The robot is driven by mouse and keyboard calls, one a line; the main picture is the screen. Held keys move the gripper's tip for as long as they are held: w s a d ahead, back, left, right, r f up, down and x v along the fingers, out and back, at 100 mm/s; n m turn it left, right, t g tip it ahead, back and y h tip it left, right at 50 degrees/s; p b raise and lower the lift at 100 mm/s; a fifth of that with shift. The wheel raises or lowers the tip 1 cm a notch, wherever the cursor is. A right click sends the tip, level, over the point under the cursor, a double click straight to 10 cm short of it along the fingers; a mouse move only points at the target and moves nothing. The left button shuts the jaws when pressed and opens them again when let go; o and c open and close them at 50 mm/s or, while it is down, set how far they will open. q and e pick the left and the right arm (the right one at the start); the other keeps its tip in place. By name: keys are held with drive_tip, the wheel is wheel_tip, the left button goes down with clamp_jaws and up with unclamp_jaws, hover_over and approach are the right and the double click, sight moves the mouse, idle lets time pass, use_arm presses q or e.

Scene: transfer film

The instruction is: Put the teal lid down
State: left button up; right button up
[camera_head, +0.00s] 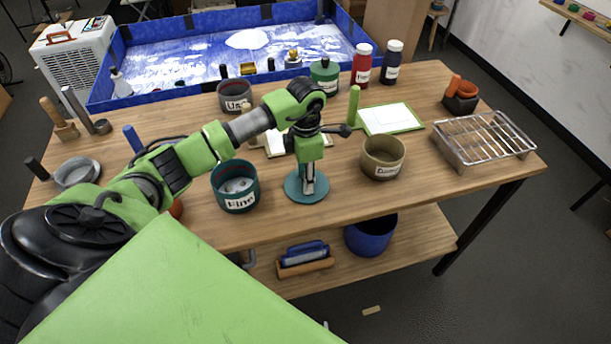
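The teal lid (293,190) is a flat round disc at the table's front middle, between the teal "Fine" pot (236,198) and the brown pot (383,170). It looks level. I cannot tell whether it touches the tabletop or hangs just above it. My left gripper (308,187) points straight down at the lid's centre, its fingers close together there and shut on it. The fingers hide the lid's middle. The teal pot stands open, with pale contents showing. My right gripper is not in view.
The wooden table (440,100) also holds a wire rack (485,138) at right, a green-framed board (390,118), a dark grey pot (235,96), a green lidded jar (324,76) and two bottles behind. Bare wood lies in front of the brown pot. A blue bin (370,238) sits on the lower shelf.

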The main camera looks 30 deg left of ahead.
use_arm(q)
drive_tip(key=shift+r, duration=0.4)
wheel_tip(320, 180, up, 12)
drive_tip(key=b, duration=0.3)
drive_tip(key=shift+f+b, duration=0.25)
drive_tip(key=shift+b, duration=0.05)
